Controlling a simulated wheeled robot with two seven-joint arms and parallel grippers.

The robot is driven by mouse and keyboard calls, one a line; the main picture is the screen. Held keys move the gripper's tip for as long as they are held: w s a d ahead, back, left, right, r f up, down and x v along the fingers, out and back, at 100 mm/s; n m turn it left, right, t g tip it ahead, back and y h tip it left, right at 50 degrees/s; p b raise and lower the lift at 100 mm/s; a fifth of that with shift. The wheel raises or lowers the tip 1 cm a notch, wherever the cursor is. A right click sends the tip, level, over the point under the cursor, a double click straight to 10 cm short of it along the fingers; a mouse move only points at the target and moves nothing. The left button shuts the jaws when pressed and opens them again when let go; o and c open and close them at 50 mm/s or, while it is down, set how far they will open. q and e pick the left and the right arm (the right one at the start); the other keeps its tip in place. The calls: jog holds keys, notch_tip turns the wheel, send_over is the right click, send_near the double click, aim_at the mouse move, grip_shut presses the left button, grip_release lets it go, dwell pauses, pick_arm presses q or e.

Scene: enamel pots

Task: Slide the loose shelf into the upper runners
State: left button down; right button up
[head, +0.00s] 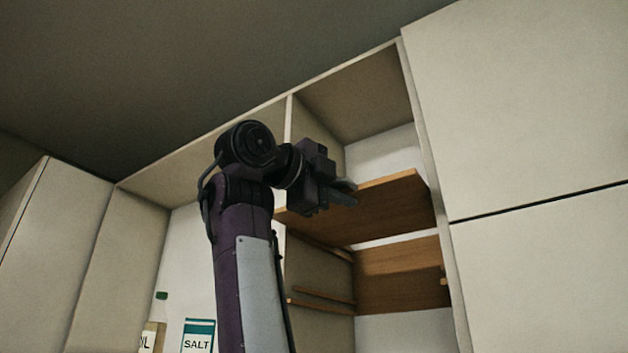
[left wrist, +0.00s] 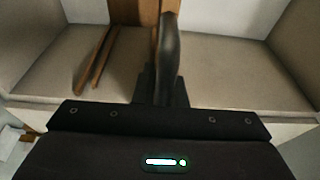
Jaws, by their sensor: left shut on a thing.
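The loose shelf (head: 392,208), a brown wooden board, sits at the mouth of the right-hand open cupboard bay, seen from below and slightly tilted in the picture. My left gripper (head: 345,192) is shut on its front left part. In the left wrist view the shelf (left wrist: 148,14) shows nearly edge-on beyond the gripper fingers (left wrist: 168,60), which hide part of it. Thin wooden runners (head: 320,302) line the bay's left wall; two also show in the left wrist view (left wrist: 95,62). Whether the shelf touches any runner I cannot tell. My right gripper is out of view.
Another brown board (head: 402,278) is lower in the bay. A divider (head: 289,120) borders the bay on the left, a closed door (head: 530,100) on the right. A salt packet (head: 198,337) and a bottle (head: 160,308) stand in the left bay.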

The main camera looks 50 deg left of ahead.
aim_at(369, 214)
pick_arm(q)
jog(key=shift+w+a+p, duration=0.2)
jog(key=shift+w+p, duration=0.1)
jog(key=shift+w, duration=0.4)
jog(key=shift+w+a+p, duration=0.25)
jog(key=shift+w+p, duration=0.05)
jog(key=shift+w, duration=0.45)
jog(key=shift+w+a+p, duration=0.2)
jog(key=shift+w+p, duration=0.1)
jog(key=shift+w, duration=0.5)
jog(key=shift+w+a+p, duration=0.25)
jog(key=shift+w+p, duration=0.1)
jog(key=shift+w, duration=0.3)
jog(key=shift+w+a+p, duration=0.2)
jog(key=shift+w+p, duration=0.2)
jog(key=shift+w, duration=0.3)
jog(key=shift+w+a+p, duration=0.25)
jog(key=shift+w+p, duration=0.1)
jog(key=shift+w, duration=0.3)
jog(key=shift+w+r, duration=0.1)
jog(key=shift+w, duration=0.1)
jog(key=shift+w+a+p, duration=0.3)
jog(key=shift+w+p, duration=0.35)
jog(key=shift+w, duration=0.2)
jog(key=c, duration=1.4)
grip_release()
jog(key=shift+s, duration=0.1)
